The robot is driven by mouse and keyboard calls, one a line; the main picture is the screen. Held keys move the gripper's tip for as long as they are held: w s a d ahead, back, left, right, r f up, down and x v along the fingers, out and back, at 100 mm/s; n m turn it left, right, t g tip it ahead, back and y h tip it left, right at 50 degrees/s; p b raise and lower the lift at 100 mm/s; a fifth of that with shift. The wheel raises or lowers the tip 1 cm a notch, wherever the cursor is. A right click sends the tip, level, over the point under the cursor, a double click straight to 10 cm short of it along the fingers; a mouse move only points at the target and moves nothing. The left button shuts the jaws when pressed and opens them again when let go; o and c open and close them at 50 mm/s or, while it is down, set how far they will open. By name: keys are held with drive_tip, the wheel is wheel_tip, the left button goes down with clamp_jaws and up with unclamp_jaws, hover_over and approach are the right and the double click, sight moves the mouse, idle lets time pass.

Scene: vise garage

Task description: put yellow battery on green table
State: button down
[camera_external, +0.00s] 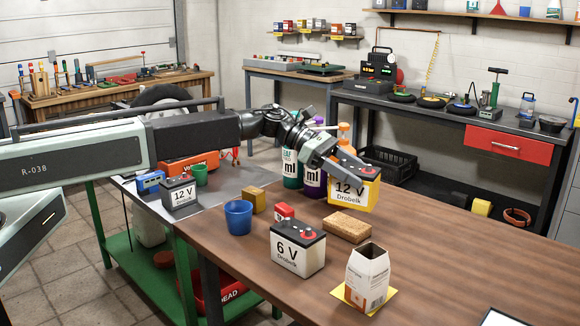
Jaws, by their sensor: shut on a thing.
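The yellow battery (354,196), with a white "12 V Drobelk" label and dark top, is at the back of the brown table's area. My gripper (341,167) reaches down from the left and is shut on the top of this battery. Whether the battery's base touches the brown tabletop I cannot tell. The green table (228,182) has green legs and a grey top, and stands to the left, beside the brown table. My arm passes above it.
A grey 12 V battery (180,197), a blue box (150,182) and a green cup (200,175) stand on the green table. The brown table (400,240) holds a blue cup (238,217), 6 V battery (298,250), sponge (348,227) and carton (366,278). Bottles (292,168) stand behind my gripper.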

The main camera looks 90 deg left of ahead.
drive_tip(key=s+a+n+t+y, duration=0.1)
drive_tip(key=s+a+n+y, duration=0.35)
drive_tip(key=s+a, duration=0.7)
drive_tip(key=s+a+f+n+g+y+b, duration=0.1)
drive_tip(key=s+a+f+n+y+b, duration=0.2)
drive_tip(key=s+a, duration=0.5)
drive_tip(key=s+a+f+n+g+y+b, duration=0.1)
drive_tip(key=s+a+f+n+y+b, duration=0.3)
drive_tip(key=s+a, duration=0.5)
drive_tip(key=s+a+f+n+g+y+b, duration=0.1)
drive_tip(key=s+a+f+n+y+b, duration=0.2)
drive_tip(key=s+a, duration=0.6)
drive_tip(key=a+f+y+b, duration=0.1)
drive_tip(key=a+f+b, duration=0.1)
drive_tip(key=a, duration=0.3)
drive_tip(key=shift+s+a, duration=0.15)
drive_tip(key=shift+f+y, duration=0.1)
drive_tip(key=shift+y, duration=0.15)
